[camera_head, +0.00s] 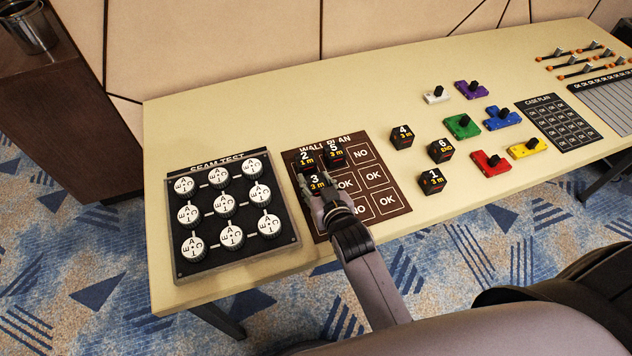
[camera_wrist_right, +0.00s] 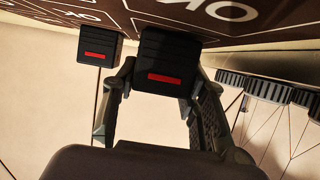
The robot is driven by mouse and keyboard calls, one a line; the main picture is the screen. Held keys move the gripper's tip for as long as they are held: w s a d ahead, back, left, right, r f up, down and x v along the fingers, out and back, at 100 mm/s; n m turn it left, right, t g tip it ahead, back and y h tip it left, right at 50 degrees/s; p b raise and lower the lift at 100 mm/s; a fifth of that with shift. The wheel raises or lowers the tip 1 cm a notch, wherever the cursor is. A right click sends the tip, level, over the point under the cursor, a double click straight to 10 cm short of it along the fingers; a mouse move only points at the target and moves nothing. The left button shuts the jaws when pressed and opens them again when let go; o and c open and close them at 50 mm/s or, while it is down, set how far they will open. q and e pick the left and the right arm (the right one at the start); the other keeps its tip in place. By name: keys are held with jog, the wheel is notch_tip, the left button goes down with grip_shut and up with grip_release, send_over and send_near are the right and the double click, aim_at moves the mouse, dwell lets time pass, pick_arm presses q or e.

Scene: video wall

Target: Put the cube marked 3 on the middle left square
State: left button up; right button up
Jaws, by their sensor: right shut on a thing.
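The dark wall plan mat (camera_head: 396,208) lies on the table with a grid of squares. Cube 3 (camera_head: 317,183) is at its middle left square; whether it touches the mat is unclear. My right gripper (camera_head: 320,191) is shut on cube 3. In the right wrist view the held cube (camera_wrist_right: 168,62) sits between the fingers (camera_wrist_right: 157,92), close to the mat. Cube 2 (camera_head: 304,160) is on the top left square and cube 5 (camera_head: 335,154) on the top middle one. My left gripper is not in view.
Cube 4 (camera_head: 402,136), cube 6 (camera_head: 440,150) and cube 1 (camera_head: 432,180) stand right of the mat. The seam test board (camera_head: 187,267) with round white knobs is close on the left. Coloured connector pieces (camera_head: 463,126) lie farther right.

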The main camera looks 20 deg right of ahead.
jog(key=shift+f, duration=0.1)
jog(key=o, duration=1.2)
jog(key=shift+c, duration=0.2)
jog(key=shift+r, duration=0.2)
jog(key=v, duration=1.2)
jog(key=shift+d, duration=0.1)
